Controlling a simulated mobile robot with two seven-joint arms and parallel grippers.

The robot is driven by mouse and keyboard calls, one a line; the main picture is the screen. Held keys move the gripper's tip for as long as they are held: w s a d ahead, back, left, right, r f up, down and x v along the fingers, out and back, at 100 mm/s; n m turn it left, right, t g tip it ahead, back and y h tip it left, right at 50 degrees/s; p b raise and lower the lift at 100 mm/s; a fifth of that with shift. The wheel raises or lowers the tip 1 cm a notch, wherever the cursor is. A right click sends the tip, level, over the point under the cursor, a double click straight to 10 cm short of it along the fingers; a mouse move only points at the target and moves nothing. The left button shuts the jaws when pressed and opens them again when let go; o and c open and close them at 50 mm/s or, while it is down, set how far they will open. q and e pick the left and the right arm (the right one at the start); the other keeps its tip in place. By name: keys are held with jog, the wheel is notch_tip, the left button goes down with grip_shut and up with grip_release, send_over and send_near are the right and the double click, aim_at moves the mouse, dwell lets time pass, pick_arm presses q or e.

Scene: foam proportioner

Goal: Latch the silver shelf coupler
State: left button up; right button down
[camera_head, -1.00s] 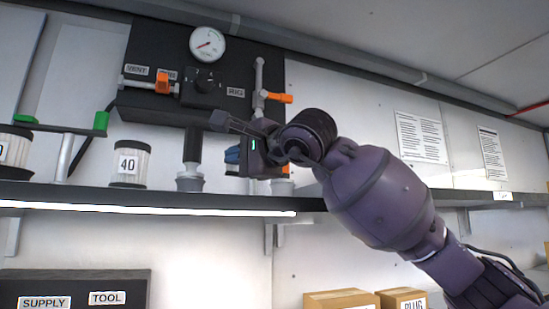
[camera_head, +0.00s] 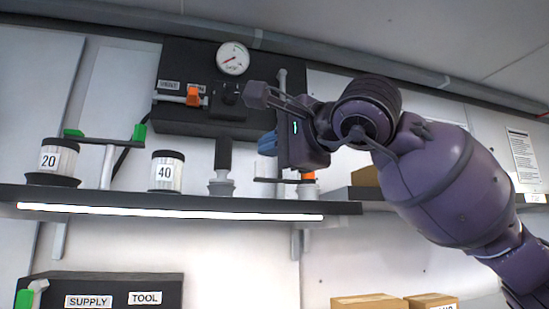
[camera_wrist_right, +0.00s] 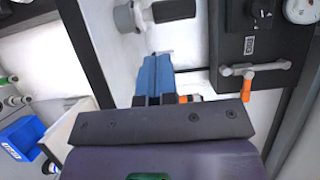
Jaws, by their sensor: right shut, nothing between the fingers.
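The silver coupler (camera_head: 221,183) stands upright on the shelf, under a black hose end (camera_head: 223,153). Its grey body (camera_wrist_right: 126,17) also shows at the top of the right wrist view, with the black hose end beside it. Whether its latch is closed cannot be told. My right gripper (camera_head: 268,143) is right of the coupler and slightly higher, apart from it. Its blue fingers (camera_wrist_right: 155,70) are shut and empty. My left gripper is not in view.
The shelf (camera_head: 180,198) carries canisters marked 20 (camera_head: 58,160) and 40 (camera_head: 167,171). Behind is a black panel (camera_head: 200,65) with a gauge (camera_head: 233,58) and an orange-handled valve (camera_head: 193,97). An orange part (camera_head: 308,176) shows just below my right gripper.

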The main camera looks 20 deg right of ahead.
jog(key=shift+s+a, duration=0.2)
jog(key=shift+s, duration=0.35)
jog(key=shift+s+a, duration=0.2)
jog(key=shift+s, duration=0.3)
jog(key=shift+r, duration=0.1)
